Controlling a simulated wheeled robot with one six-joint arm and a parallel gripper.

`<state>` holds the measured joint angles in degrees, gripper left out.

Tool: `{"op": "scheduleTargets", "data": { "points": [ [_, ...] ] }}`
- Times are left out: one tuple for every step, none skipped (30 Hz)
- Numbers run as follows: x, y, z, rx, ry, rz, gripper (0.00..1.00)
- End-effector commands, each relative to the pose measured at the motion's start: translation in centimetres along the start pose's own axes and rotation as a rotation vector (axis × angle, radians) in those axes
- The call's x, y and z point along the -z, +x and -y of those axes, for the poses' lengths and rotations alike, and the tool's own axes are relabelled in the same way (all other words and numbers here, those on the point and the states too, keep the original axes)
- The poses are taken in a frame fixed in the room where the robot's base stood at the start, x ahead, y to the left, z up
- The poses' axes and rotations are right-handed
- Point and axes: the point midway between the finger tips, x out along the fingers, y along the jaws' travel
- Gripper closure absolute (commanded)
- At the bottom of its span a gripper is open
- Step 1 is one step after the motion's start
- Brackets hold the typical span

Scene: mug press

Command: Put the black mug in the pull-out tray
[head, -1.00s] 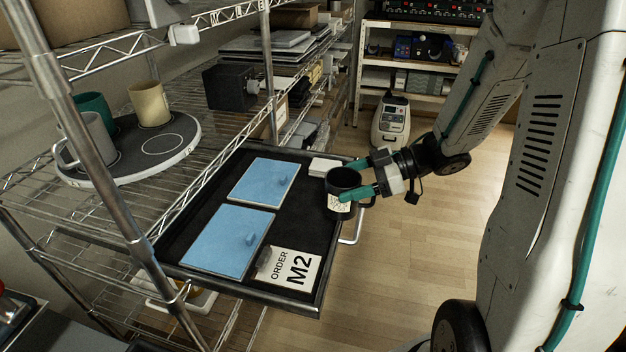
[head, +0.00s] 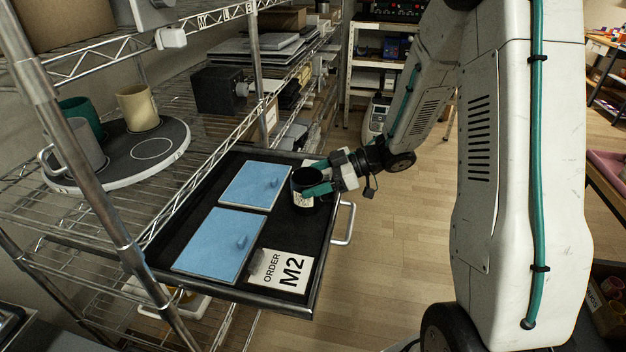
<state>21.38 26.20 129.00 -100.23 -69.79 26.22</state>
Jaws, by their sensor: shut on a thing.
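The black mug (head: 305,180) is upright, with a pale label on its side. My gripper (head: 316,179), with green fingers, is shut on it from the right. The pull-out tray (head: 283,230) is slid out from the wire shelf and has a black floor and a metal handle (head: 344,222) on its right side. The mug is over the right back part of the tray. I cannot tell whether its base touches the tray floor.
Two blue lidded panels (head: 218,244) (head: 255,186) lie in the tray, with an "ORDER M2" card (head: 282,271) at its front. A round turntable (head: 165,170) on the shelf holds green, grey and cream (head: 138,106) mugs. A metal post (head: 70,140) stands at left.

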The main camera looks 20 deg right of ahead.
Motion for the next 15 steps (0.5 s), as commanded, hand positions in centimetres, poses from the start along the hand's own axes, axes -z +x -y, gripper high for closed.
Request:
{"op": "scheduleTargets", "data": {
  "points": [
    [0.03,-0.02,-0.01,0.000,0.000,-0.001,0.63],
    [0.00,-0.01,-0.01,0.000,0.000,-0.001,0.63],
    [-0.09,0.02,0.00,0.000,0.001,-0.001,0.63],
    [-0.18,0.06,0.00,0.000,0.001,-0.001,0.63],
    [-0.25,0.08,0.01,0.000,0.001,0.000,0.27],
    [-0.22,0.07,0.01,0.000,0.001,0.000,0.16],
    [-0.21,0.07,0.01,0.000,0.001,0.000,0.08],
    [-0.21,0.06,0.01,0.000,0.001,0.000,0.08],
    [-0.20,0.07,0.01,0.000,0.001,0.000,0.08],
    [-0.20,0.06,0.01,0.000,0.001,0.000,0.08],
    [-0.20,0.06,0.01,0.000,0.001,0.000,0.08],
    [-0.20,0.07,0.02,0.000,0.001,0.000,0.08],
    [-0.20,0.07,0.02,0.000,0.001,0.000,0.08],
    [-0.19,0.07,0.02,0.000,0.001,0.000,0.08],
    [-0.16,0.05,0.01,0.000,0.000,0.000,0.08]
  ]
}}
